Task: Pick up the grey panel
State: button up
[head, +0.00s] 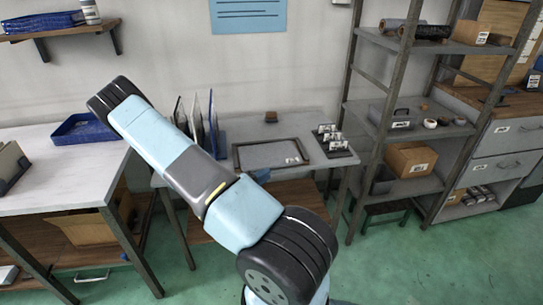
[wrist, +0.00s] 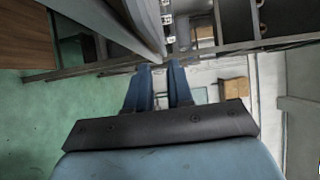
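Several thin panels stand upright side by side on the middle table in the head view, partly behind my arm. A grey panel (head: 196,116) stands between a dark panel (head: 179,108) and a blue panel (head: 213,112). Its lower part is hidden by my arm. I cannot make out the grey panel for certain in the wrist view.
A dark-framed tray (head: 236,158) lies flat on the table right of the panels, with small black holders (head: 334,141) beyond it. A blue bin (head: 84,129) sits on the left table. A metal shelf rack (head: 353,95) stands at the right. Green floor is clear in front.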

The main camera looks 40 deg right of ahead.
aim_at(274, 170)
jog(key=shift+w+d, duration=0.15)
jog(key=shift+d, duration=2.65)
grip_shut()
